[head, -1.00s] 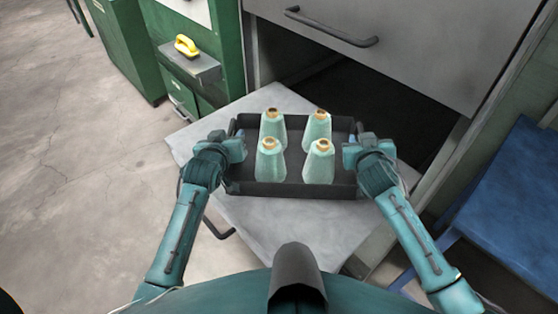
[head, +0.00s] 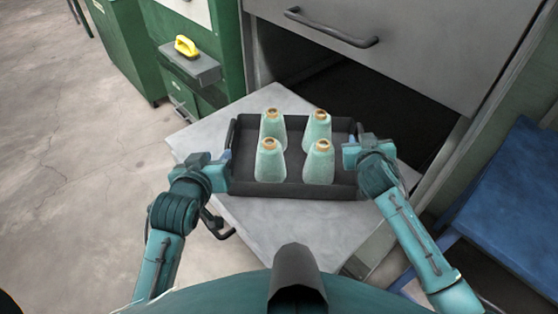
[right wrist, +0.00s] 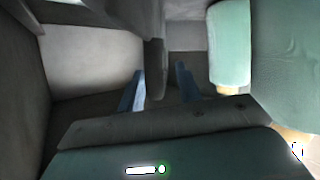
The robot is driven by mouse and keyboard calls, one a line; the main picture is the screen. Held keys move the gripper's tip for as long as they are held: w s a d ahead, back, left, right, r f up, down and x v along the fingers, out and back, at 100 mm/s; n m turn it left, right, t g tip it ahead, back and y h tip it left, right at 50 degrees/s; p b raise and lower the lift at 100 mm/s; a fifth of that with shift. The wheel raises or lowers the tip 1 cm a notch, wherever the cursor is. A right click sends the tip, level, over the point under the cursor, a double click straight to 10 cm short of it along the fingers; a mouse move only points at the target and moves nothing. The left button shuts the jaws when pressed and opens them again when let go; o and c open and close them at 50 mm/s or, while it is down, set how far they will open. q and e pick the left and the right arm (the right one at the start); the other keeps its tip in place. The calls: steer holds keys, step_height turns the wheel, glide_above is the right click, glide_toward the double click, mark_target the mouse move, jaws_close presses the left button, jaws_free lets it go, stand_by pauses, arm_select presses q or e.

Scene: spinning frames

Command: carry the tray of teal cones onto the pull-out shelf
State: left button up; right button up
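The dark tray (head: 290,190) sits on the grey pull-out shelf (head: 205,130), with several teal cones (head: 270,165) standing upright in it. My left gripper (head: 228,166) is just outside the tray's left wall, empty and looking open, though its fingers are small in the head view. My right gripper (head: 350,153) is at the tray's right wall. In the right wrist view its blue fingers (right wrist: 160,88) are spread, one on each side of the tray's dark wall (right wrist: 154,70), with gaps showing. Teal cones (right wrist: 230,45) stand beside them.
A grey cabinet front with a dark handle (head: 335,28) rises behind the shelf, above a dark opening. A green cabinet with a ledge holding a yellow-handled tool (head: 186,46) stands at the left. A blue surface (head: 510,200) lies at the right. The floor at left is clear.

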steer(key=d+v, duration=0.1)
steer(key=v, duration=1.1)
steer(key=shift+a, duration=0.45)
arm_select(q)
steer(key=shift+s, duration=0.1)
